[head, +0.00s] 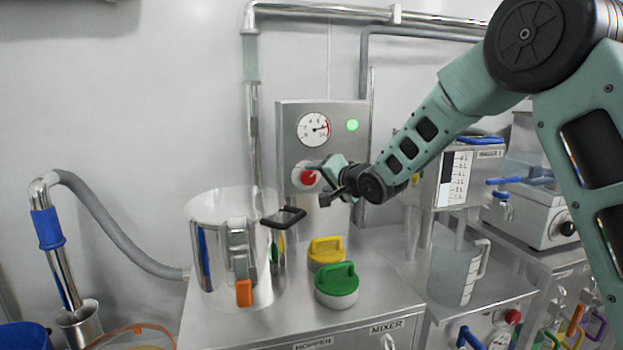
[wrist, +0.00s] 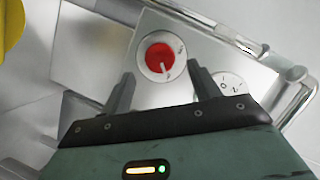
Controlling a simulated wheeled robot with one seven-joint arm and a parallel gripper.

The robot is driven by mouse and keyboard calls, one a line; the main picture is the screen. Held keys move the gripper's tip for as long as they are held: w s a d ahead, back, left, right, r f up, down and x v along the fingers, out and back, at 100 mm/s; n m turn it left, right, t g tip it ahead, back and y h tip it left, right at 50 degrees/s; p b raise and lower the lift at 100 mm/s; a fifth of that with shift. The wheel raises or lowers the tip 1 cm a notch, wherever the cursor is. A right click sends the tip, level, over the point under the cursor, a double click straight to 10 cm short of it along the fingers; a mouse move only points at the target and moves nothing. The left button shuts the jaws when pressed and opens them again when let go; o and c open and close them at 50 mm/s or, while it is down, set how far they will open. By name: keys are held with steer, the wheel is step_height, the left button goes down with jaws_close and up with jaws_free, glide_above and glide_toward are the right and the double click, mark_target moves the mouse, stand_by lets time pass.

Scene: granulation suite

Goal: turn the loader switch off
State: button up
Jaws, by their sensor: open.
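The loader switch is a red rotary knob (head: 306,176) on a round white plate, on the front of the upright steel panel (head: 290,125). It also shows in the wrist view as a red knob (wrist: 158,56), with a white pointer mark toward the lower part of the plate. The plate's small lettering is too blurred to read. A green lamp (head: 352,125) is lit on the panel above. My gripper (head: 326,182) is open in front of the panel. In the wrist view, the fingers of my gripper (wrist: 163,85) flank the line to the knob, apart from it.
A pressure gauge (head: 313,129) sits above the knob. A steel hopper pot (head: 215,250) with a black handle (head: 284,217) stands below left. Yellow (head: 327,251) and green (head: 338,280) caps are on the counter. A clear jug (head: 456,275) stands at right.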

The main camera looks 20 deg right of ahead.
mark_target(310, 178)
steer(key=x, duration=0.5)
steer(key=c, duration=1)
